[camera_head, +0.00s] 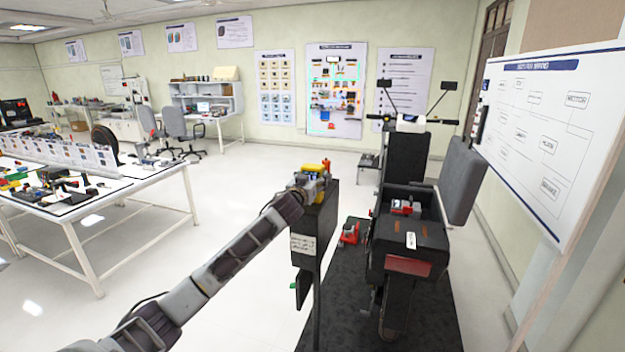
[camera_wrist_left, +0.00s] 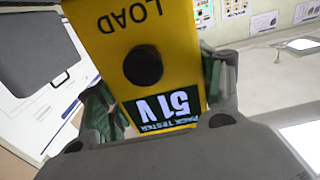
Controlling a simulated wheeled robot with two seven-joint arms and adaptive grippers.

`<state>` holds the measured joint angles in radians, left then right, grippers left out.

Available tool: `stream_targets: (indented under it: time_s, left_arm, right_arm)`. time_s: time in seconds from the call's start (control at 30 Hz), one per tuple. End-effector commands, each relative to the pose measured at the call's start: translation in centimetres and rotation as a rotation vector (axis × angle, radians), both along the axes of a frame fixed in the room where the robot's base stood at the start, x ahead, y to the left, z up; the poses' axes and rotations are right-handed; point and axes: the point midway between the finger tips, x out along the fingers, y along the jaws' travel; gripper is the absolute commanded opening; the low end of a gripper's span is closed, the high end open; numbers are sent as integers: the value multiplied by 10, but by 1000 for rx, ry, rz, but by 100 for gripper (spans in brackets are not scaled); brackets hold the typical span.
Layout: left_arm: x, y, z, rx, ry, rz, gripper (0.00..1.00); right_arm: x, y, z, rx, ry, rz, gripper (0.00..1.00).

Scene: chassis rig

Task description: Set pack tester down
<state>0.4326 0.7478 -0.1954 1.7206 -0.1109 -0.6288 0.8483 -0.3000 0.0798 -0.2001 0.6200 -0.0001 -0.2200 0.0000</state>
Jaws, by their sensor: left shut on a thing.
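The pack tester (camera_wrist_left: 150,60) is a yellow box with a black round button, the word LOAD and a display reading 51V. In the left wrist view its lettering is upside down, and it sits between the green-padded fingers. In the head view the yellow tester (camera_head: 312,170) is small, at the top of a dark stand (camera_head: 318,225). I cannot tell whether it touches the stand. My left gripper (camera_head: 309,183) is shut on the tester; its fingers are partly hidden in the head view. My right gripper is out of view.
A black scooter (camera_head: 407,228) with a red-and-white item (camera_head: 405,207) in its open body stands right of the stand. A red object (camera_head: 349,233) sits on the dark mat (camera_head: 440,310). A whiteboard (camera_head: 540,130) is at right, a cluttered white table (camera_head: 150,184) at left. Open floor lies between.

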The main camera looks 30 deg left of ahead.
Motion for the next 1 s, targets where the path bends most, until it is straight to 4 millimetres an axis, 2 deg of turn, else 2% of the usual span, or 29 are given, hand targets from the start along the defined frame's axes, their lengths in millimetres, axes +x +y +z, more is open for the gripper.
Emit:
stream_targets:
  time_s: [0.23,0.27,0.4,1.0]
  left_arm:
    - [0,0,-2,0,-2,0,35]
    - [0,0,-3,0,0,0,70]
    - [0,0,-2,0,0,0,88]
    - [-3,0,0,0,0,0,88]
  right_arm:
    - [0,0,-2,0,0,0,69]
    - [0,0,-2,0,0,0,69]
    - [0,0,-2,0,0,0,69]
    - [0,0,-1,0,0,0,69]
